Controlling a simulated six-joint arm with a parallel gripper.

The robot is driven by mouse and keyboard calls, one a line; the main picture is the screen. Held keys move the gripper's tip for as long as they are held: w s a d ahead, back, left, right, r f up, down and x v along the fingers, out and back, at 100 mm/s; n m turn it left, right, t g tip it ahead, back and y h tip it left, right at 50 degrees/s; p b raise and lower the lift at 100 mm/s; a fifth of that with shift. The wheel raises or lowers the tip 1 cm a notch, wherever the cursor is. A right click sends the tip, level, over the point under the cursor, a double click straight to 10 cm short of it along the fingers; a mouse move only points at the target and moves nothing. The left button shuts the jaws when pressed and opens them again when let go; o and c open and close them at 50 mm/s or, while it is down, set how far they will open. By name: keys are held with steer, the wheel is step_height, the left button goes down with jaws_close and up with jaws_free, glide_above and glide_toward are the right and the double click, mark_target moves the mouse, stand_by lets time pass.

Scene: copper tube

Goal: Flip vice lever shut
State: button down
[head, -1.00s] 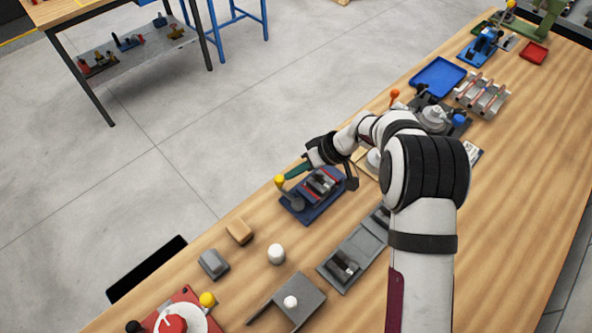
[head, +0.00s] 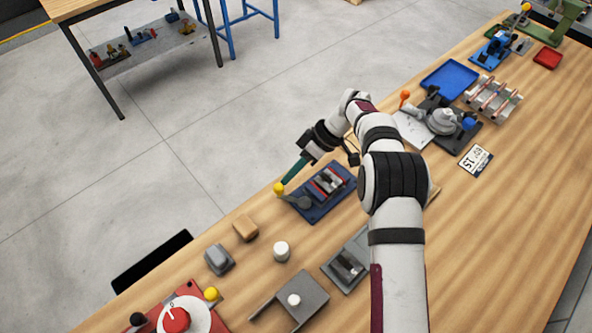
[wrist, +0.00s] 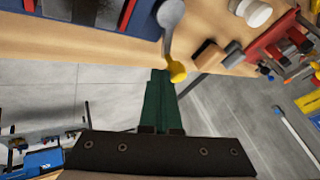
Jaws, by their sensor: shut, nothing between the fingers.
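The blue vice (head: 325,191) sits near the far edge of the wooden bench, with dark and silver jaws on top. Its grey lever ends in a yellow knob (head: 279,188) that sticks out past the vice's left end. In the wrist view the knob (wrist: 176,72) lies right at the tips of my green fingers, and the lever arm (wrist: 168,40) runs up to a round grey pivot. My gripper (head: 285,181) is shut and empty, its tips beside the knob. Whether the tips touch the knob I cannot tell.
A wooden block (head: 246,228), a grey block (head: 219,259) and a white cylinder (head: 281,252) stand left of the vice. A red base with a dial (head: 176,318) is at the near left. A grey fixture (head: 347,264) lies on the vice's near side.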

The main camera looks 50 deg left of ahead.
mark_target(279, 190)
steer(key=s+n+h, duration=0.1)
steer(key=n, duration=0.1)
steer(key=s+n+h, duration=0.1)
steer(key=shift+n+g, duration=0.3)
steer(key=shift+n, duration=0.1)
steer(key=shift+s+d, duration=0.4)
steer(key=shift+s, duration=0.25)
steer(key=shift+s+d+n+h, duration=0.1)
steer(key=shift+s+n+h, duration=0.2)
steer(key=shift+n+h, duration=0.45)
steer(key=shift+s+d, duration=0.2)
steer(key=shift+d, duration=0.05)
steer(key=shift+s, duration=0.1)
steer(key=shift+r, duration=0.1)
steer(key=v, duration=0.7)
steer(key=shift+d+r, duration=0.1)
steer(key=shift+r, duration=0.05)
